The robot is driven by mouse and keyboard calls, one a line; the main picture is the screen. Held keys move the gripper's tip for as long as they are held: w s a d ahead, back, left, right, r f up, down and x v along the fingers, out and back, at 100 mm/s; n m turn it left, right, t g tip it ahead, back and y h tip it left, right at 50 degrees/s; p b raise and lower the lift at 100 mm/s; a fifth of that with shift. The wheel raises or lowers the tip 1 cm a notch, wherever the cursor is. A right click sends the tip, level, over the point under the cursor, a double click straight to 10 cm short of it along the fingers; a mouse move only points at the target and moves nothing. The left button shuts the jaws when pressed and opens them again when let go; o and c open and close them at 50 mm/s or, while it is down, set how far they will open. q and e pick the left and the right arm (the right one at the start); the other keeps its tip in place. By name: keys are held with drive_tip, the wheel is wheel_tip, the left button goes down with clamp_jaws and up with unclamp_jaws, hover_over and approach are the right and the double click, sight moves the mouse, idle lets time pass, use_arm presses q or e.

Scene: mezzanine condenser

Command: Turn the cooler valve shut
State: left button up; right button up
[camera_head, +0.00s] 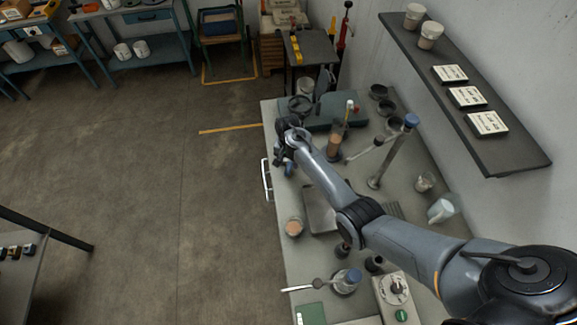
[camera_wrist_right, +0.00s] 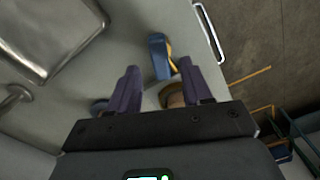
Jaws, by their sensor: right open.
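My right gripper (camera_head: 285,158) is over the left edge of the grey bench, pointing down. In the right wrist view its two purple fingers (camera_wrist_right: 158,67) are apart. A small blue piece with a yellow edge (camera_wrist_right: 160,52) shows between and just beyond the fingertips. A brown round thing (camera_wrist_right: 172,97) is partly hidden by the right-hand finger. I cannot tell from these views which part is the cooler valve. A clamp stand with a blue-topped column (camera_head: 393,150) stands to the right of my arm. My left gripper is out of view.
A metal tray (camera_head: 318,212) lies partly under my arm. A white handle (camera_head: 267,180) juts from the bench side.

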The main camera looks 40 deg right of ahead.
sight(289, 167)
drive_tip(key=shift+f, duration=1.75)
clamp_jaws()
